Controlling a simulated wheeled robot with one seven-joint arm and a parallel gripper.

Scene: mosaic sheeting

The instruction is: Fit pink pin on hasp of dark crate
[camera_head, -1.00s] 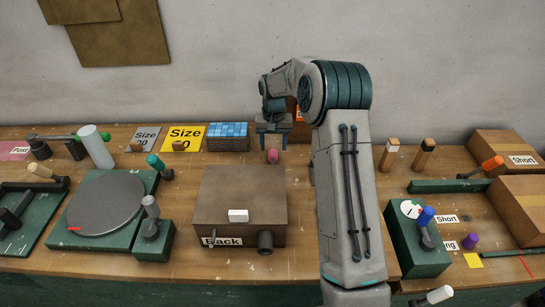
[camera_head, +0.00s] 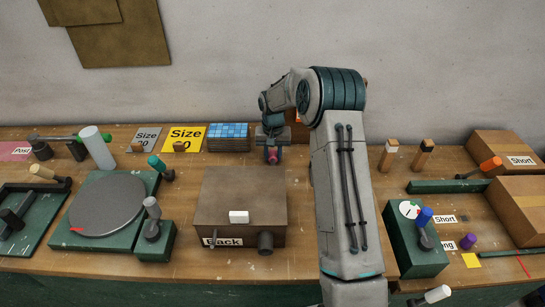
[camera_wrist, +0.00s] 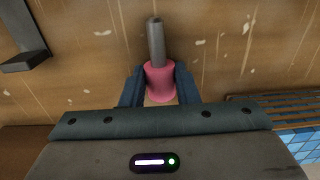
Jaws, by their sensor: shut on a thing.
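My gripper (camera_head: 272,152) is behind the brown crate, low over the bench, with its jaws shut on the pink pin (camera_head: 273,158). In the wrist view the pin's pink head (camera_wrist: 160,82) sits between both fingers, and its grey shank (camera_wrist: 155,40) sticks out past the fingertips. The dark brown crate (camera_head: 240,187) stands in front of the gripper with its lid down. I cannot make out the hasp for certain.
Blue tiles (camera_head: 228,131) lie left of the gripper. A turntable (camera_head: 105,203) stands left of the crate. My arm hides the bench to its right. A dark bracket (camera_wrist: 25,62) shows in the wrist view.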

